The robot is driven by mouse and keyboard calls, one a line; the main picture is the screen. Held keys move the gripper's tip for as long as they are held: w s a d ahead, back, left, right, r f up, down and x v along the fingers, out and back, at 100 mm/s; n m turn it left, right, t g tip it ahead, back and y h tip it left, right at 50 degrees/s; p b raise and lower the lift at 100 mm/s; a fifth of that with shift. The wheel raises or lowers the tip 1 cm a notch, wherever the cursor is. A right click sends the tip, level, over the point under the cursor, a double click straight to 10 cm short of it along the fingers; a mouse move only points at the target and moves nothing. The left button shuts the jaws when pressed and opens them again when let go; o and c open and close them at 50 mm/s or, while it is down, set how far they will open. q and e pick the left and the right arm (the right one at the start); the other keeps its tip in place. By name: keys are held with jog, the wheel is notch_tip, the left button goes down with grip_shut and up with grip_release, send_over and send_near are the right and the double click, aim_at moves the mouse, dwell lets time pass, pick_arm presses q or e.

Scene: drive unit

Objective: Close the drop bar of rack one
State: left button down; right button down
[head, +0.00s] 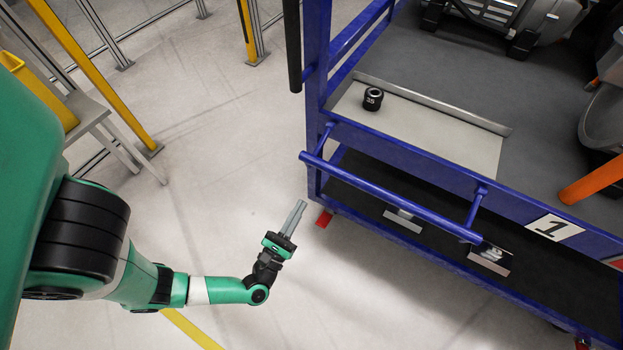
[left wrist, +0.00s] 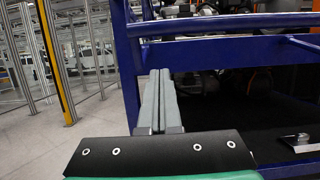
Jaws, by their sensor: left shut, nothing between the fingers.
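Rack one is a blue-framed rack (head: 545,205) with a "1" label (head: 555,228) on its front. The blue drop bar (head: 385,193) stands out from the rack's front on two short side arms. In the left wrist view the drop bar (left wrist: 230,25) crosses the top, above and beyond the fingers. My left gripper (head: 298,206) is shut and empty, left of the bar's left end and apart from it in the head view. It also shows in the left wrist view (left wrist: 158,78). My right gripper is not in view.
A black socket marked 35 (head: 373,99) stands on the grey tray (head: 450,138) on the rack's upper shelf. Dark lower shelf (head: 550,275) lies under the bar. The floor around my gripper is clear.

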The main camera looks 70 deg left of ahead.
pick_arm(q)
jog(key=w+a+r+p, duration=0.1)
jog(key=w+a+r, duration=0.4)
jog(key=shift+r, duration=0.15)
jog(key=shift+d, duration=0.1)
